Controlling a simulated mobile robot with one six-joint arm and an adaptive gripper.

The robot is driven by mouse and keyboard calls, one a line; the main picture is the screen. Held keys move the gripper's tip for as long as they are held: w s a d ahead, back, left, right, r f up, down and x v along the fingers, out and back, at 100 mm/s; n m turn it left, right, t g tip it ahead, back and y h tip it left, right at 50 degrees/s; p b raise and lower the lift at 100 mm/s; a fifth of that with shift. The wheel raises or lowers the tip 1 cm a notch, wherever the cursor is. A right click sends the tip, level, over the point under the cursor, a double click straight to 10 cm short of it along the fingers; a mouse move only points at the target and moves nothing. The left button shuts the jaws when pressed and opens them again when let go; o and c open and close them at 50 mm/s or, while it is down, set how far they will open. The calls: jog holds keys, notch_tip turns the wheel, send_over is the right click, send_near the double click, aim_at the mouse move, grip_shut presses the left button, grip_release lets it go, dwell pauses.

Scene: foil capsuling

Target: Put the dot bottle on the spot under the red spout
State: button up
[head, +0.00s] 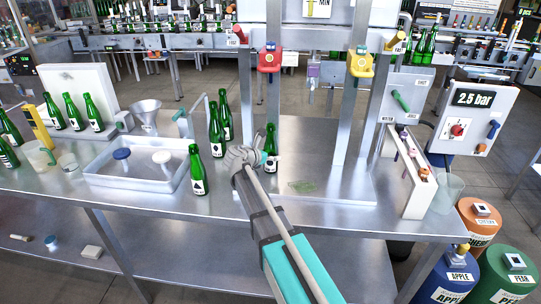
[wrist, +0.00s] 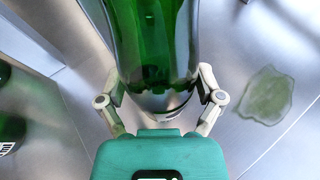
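A green bottle (head: 271,142) with a dark label stands upright at my gripper (head: 250,157), below the red spout (head: 269,58). The label's mark is too small to read, so I cannot tell if it is the dot bottle. In the wrist view the green bottle (wrist: 155,45) is between both fingers of my gripper (wrist: 158,82), which appear to touch its sides. The spot under the red spout is hidden by the bottle and my gripper. A yellow spout (head: 360,62) hangs to the right.
Green bottles (head: 215,130) stand close on the left, one (head: 197,172) nearer the front edge. A flat green patch (head: 302,186) lies on the metal surface to the right; it also shows in the wrist view (wrist: 265,95). A white tray (head: 140,185) is farther left.

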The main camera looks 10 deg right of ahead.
jog(key=shift+r, duration=0.15)
dwell(0.4)
jog(key=shift+s+a+r, duration=0.1)
jog(key=shift+a, duration=0.05)
jog(key=shift+p+v, duration=2.45)
jog(key=shift+v, duration=3.4)
jog(key=shift+s, duration=0.1)
